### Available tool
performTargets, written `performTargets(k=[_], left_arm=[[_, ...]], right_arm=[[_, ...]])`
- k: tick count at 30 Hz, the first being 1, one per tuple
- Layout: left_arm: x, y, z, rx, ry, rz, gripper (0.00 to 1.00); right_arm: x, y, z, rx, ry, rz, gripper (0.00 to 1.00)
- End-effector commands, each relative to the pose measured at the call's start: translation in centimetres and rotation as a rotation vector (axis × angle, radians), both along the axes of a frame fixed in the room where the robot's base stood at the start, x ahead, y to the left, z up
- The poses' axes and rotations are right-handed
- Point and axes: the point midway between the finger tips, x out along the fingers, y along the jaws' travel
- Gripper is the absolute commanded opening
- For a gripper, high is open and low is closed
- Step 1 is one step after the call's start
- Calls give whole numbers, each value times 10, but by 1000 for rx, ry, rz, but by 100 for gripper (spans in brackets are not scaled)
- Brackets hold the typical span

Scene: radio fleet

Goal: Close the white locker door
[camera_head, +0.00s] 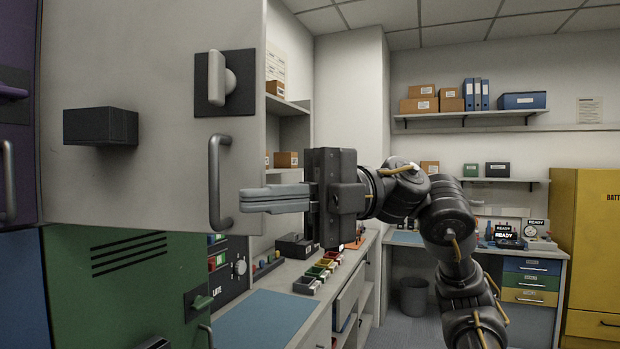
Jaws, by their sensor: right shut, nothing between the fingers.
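The white locker door (150,180) fills the upper left. Its right edge reaches farther right than the green door below, so it looks swung partly outward. It carries a grey vertical bar handle (214,180), a pale latch knob on a dark plate (226,85) and a dark block (101,127). My right gripper (241,201) comes in from the right, its fingers shut and empty. Its fingertips overlap the door's right edge in the picture, just right of the handle's lower part. I cannot tell whether they touch the door. My left gripper is not in view.
A green locker door (110,290) sits below, with purple (18,180) and blue (20,290) lockers at the left edge. A workbench (300,300) with small colored bins runs behind my right arm. A yellow cabinet (590,240) stands at the far right.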

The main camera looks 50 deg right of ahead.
Motion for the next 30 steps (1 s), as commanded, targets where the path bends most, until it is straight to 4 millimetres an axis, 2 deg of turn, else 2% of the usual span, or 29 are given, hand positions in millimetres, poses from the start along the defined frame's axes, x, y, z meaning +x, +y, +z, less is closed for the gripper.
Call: performTargets(k=[3, 9, 24, 30], left_arm=[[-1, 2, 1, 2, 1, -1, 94], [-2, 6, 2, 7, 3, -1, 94], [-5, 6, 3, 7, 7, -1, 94], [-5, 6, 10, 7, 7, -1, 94]], right_arm=[[11, -16, 0, 3, 5, -5, 0], [19, -31, 0, 1, 2, -1, 0], [22, -36, 0, 0, 1, 1, 0], [28, -45, 1, 1, 7, 28, 0]])
